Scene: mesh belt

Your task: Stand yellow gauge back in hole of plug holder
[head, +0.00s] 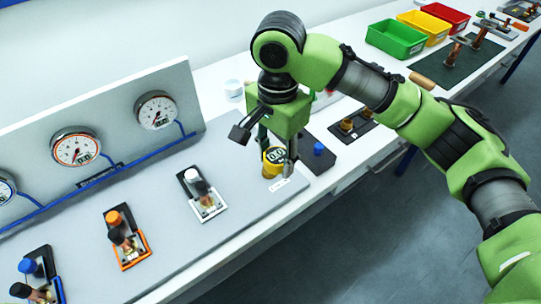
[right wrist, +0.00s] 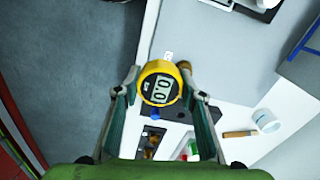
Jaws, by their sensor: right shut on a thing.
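The yellow gauge (head: 274,157) is round with a digital display. It is between the fingers of my right gripper (head: 276,163), which is shut on it, over the right end of the grey panel. In the right wrist view the gauge (right wrist: 160,84) shows its face between the fingertips (right wrist: 159,79). A dark holder block (head: 320,166) with a blue-topped plug (head: 318,149) stands just right of the gauge. In the right wrist view the blue plug (right wrist: 155,113) shows beside the gauge. My left gripper is not in view.
Three valve stations with white (head: 192,174), orange (head: 114,217) and blue (head: 27,266) caps stand on the panel, with dial gauges behind. A dark tray with brass parts (head: 347,125) lies right of the holder. A white cup (head: 234,90) stands behind the gripper. Coloured bins (head: 396,39) are farther back.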

